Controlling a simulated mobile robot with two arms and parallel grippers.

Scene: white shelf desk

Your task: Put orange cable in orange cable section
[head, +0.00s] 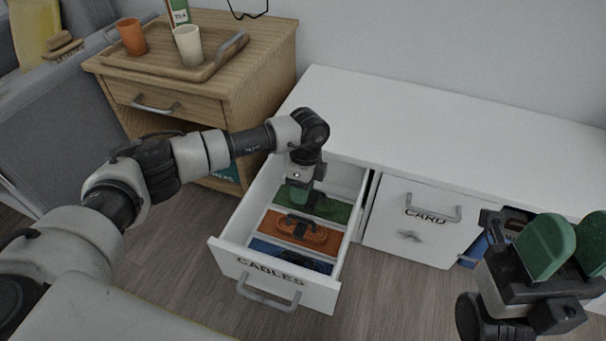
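The drawer marked CABLES (223,251) is pulled open below the white desk. Inside it lie a green section (330,208), an orange section (272,222) and a blue section (262,248), from back to front. A coiled orange cable (318,237) with a dark tie appears to lie in the orange section; its outline is hard to separate from the floor there. My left gripper (296,196) points down into the drawer near the green section; its fingertips are partly hidden and their gap is unclear. My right gripper (573,245) is at the right, its green fingers apart and empty.
The white desk top (430,120) is bare. A closed drawer marked CARD (400,235) is right of the open one, with blue items (478,247) beyond it. A wooden cabinet (262,75) at the left bears a tray (215,62) with an orange cup (131,37) and a cream cup (188,45).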

